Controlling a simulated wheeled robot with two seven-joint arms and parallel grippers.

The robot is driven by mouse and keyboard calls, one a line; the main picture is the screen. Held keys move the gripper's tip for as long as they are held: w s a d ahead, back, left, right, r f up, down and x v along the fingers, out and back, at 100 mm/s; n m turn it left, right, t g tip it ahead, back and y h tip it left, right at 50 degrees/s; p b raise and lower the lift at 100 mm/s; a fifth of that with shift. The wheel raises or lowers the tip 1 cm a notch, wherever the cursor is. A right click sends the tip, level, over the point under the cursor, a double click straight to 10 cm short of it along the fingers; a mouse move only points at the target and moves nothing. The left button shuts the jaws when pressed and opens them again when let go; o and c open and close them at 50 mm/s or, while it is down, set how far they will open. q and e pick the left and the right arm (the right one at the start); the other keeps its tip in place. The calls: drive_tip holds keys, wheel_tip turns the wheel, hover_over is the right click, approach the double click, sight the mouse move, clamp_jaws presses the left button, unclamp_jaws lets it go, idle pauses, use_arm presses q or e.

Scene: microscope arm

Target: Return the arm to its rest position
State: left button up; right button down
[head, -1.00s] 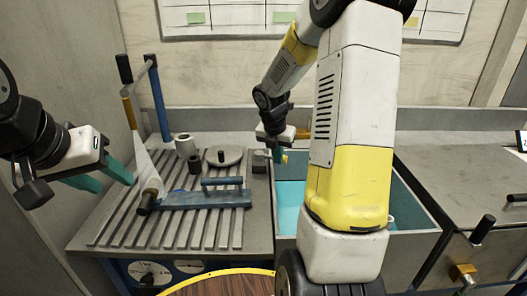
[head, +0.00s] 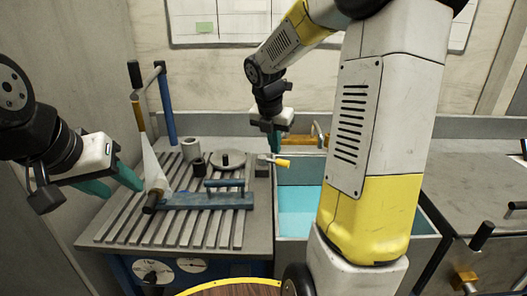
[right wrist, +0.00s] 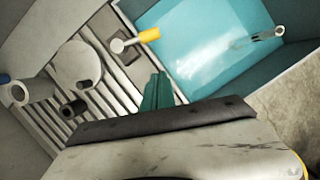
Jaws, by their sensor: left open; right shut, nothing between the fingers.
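My right gripper (head: 274,142) points down with its teal fingers shut and empty. It is just above and apart from a small lever with a yellow handle (head: 283,163), at the slatted bench's right edge by the basin. The right wrist view shows the yellow handle (right wrist: 149,35) reaching over the basin rim, beyond my shut fingers (right wrist: 159,84). My left gripper (head: 124,188) is open at the left, beside a jointed arm (head: 139,110) with a black grip, brown shaft and pale cone. The cone's dark lower end rests near a blue handled block (head: 208,200). I cannot tell which piece is the arm named.
The slatted bench (head: 110,232) carries a grey disc (head: 228,159), small cylinders (head: 191,149) and a blue post (head: 167,110). A teal-bottomed basin (head: 297,207) is to its right. A grey counter (head: 470,190) lies farther right. My right arm hides part of the basin.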

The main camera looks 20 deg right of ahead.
drive_tip(key=shift+s+a+r, duration=0.1)
drive_tip(key=shift+r, duration=0.35)
drive_tip(key=s+a+r+m+t+y, duration=0.1)
drive_tip(key=s+a+r+m, duration=0.1)
drive_tip(key=s+m, duration=0.5)
drive_tip(key=s+a+r+m+t+y, duration=0.1)
drive_tip(key=s+a+r+m+y, duration=0.1)
drive_tip(key=s+m, duration=0.5)
drive_tip(key=s+a+r+m+t+y, duration=0.1)
drive_tip(key=s+a+r+m, duration=0.2)
drive_tip(key=s+m, duration=0.4)
drive_tip(key=m, duration=0.6)
drive_tip(key=shift+a+t, duration=0.3)
